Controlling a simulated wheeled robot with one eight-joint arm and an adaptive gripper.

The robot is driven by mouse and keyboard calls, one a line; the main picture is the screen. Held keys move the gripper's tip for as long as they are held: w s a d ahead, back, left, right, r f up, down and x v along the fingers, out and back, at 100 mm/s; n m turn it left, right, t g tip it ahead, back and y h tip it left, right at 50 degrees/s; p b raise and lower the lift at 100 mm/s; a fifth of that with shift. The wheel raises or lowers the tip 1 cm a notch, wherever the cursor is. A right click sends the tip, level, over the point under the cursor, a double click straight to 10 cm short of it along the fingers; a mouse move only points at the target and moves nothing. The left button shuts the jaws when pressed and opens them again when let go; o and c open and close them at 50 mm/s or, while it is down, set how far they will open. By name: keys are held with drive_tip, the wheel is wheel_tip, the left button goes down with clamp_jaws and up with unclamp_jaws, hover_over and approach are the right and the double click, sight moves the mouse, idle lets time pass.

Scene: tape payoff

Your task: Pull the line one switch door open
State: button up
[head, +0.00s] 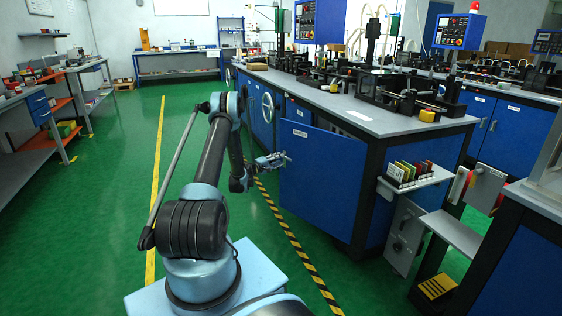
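A blue cabinet door (322,178) under the long grey-topped bench stands ajar, its left edge swung out into the aisle and its right side by the bench's dark corner post. A small white label is near its top left; I cannot read it, so I cannot confirm it is the line one switch door. My gripper (283,159) reaches from the left to the door's left edge, at about mid height. The fingertips are small and overlap the handle area. I cannot tell whether they are closed on a handle or only touching.
The grey bench top (375,122) carries dark machinery and a yellow block (427,116). A small shelf (415,180) with coloured cards juts from the bench end. Yellow-black floor tape (296,246) runs below the door. Green floor to the left is clear.

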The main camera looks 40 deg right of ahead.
drive_tip(key=a, duration=0.8)
